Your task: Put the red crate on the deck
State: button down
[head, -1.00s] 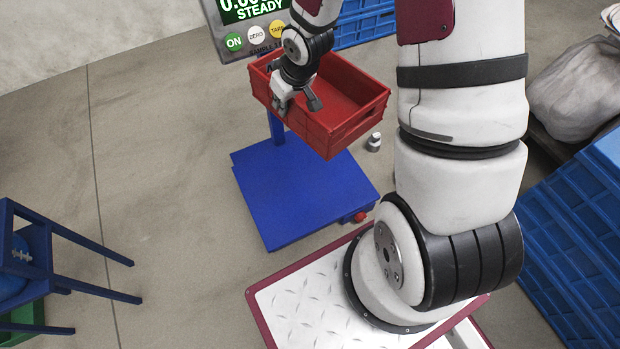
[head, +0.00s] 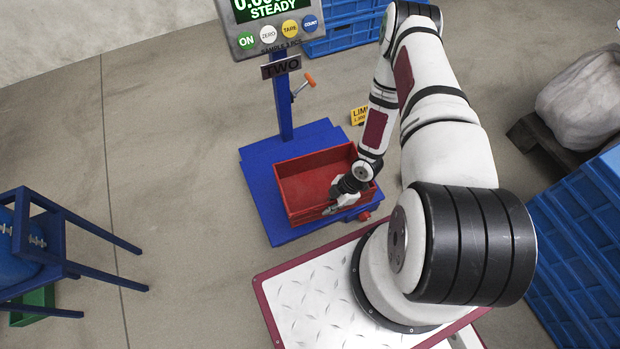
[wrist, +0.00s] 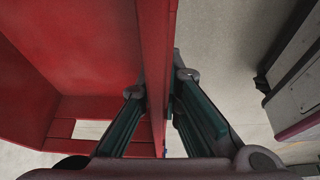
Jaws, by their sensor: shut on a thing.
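The red crate (head: 305,187) is open-topped and empty as far as I see, and appears about level over the blue scale platform in the head view. I cannot tell whether it touches the platform. My gripper (head: 341,196) is shut on the crate's near right wall. In the wrist view the fingers of my gripper (wrist: 160,86) stand on either side of the wall of the crate (wrist: 75,50). The deck (head: 305,300), a white tread plate with a maroon edge at the foot of my arm, is bare where it shows.
The blue scale platform (head: 258,185) has a post and a display (head: 272,15) behind it. A blue stand (head: 60,255) is at the left. Blue crates (head: 580,240) are stacked at the right. A yellow sign (head: 359,115) stands behind the platform. Floor between stand and platform is clear.

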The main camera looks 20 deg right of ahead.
aim_at(307, 186)
jog(key=shift+n, duration=0.5)
jog(key=w+f+b, duration=0.1)
jog(key=w+b, duration=0.1)
jog(key=w, duration=0.2)
jog(key=w+a+f+b, duration=0.1)
jog(key=w+b, duration=0.1)
jog(key=w, duration=0.2)
jog(key=w+a+f+b, duration=0.1)
jog(key=w+b, duration=0.1)
jog(key=w, duration=0.3)
jog(key=shift+w+a+f, duration=0.1)
jog(key=shift+a+f, duration=0.15)
jog(key=shift+f, duration=0.1)
jog(key=shift+f+b, duration=0.85)
jog(key=shift+f, duration=1)
jog(key=c, duration=1.8)
grip_release()
